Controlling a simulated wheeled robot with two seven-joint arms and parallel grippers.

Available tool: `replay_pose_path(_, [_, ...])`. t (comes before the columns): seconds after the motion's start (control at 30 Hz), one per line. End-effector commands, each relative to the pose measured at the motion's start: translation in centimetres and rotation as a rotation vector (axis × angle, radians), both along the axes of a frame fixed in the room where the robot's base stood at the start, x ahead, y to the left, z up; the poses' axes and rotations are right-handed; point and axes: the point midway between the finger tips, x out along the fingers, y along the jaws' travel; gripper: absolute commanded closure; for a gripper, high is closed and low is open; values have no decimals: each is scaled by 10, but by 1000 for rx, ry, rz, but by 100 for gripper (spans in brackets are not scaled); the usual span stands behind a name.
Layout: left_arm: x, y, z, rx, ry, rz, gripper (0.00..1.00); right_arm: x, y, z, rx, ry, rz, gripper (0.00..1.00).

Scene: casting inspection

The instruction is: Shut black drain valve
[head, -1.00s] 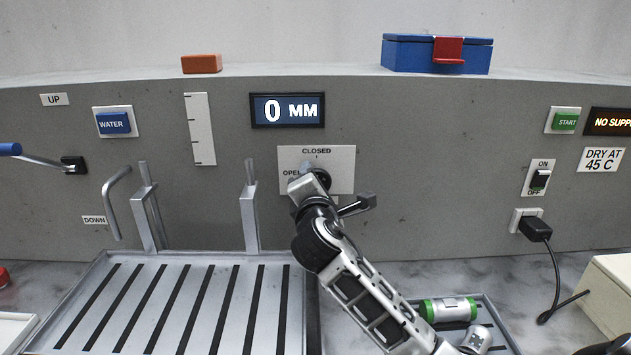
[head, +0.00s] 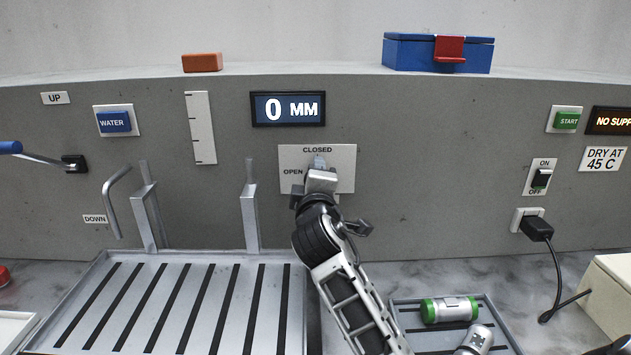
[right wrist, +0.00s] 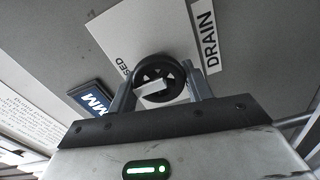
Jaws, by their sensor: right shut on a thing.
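The black drain valve (right wrist: 160,72) is a round knob on a white plate (head: 342,178) marked CLOSED at the top and OPEN at the left. In the right wrist view the knob sits between the two fingers of my right gripper (right wrist: 160,88), which is shut on it. A pale bar shows across the knob's face. In the head view my right gripper (head: 319,166) is at the plate, just below the word CLOSED, and hides the knob. Which way the knob points is unclear.
A display (head: 288,109) reads 0 MM above the plate. A slatted metal tray (head: 75,285) with upright brackets stands at left. A DRAIN label (right wrist: 206,38) is beside the plate.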

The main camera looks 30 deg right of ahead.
Motion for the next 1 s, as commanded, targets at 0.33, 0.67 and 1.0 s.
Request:
replay_pose_path(0.33, [0, 0, 0, -1, 0, -1, 31, 0, 1, -2, 29, -11, 2, 73])
replay_pose_path(0.67, [1, -1, 1, -1, -2, -2, 31, 0, 1, -2, 29, -11, 2, 28])
replay_pose_path(1.0, [5, -1, 4, -1, -12, -2, 31, -1, 3, 0, 25, -13, 1, 28])
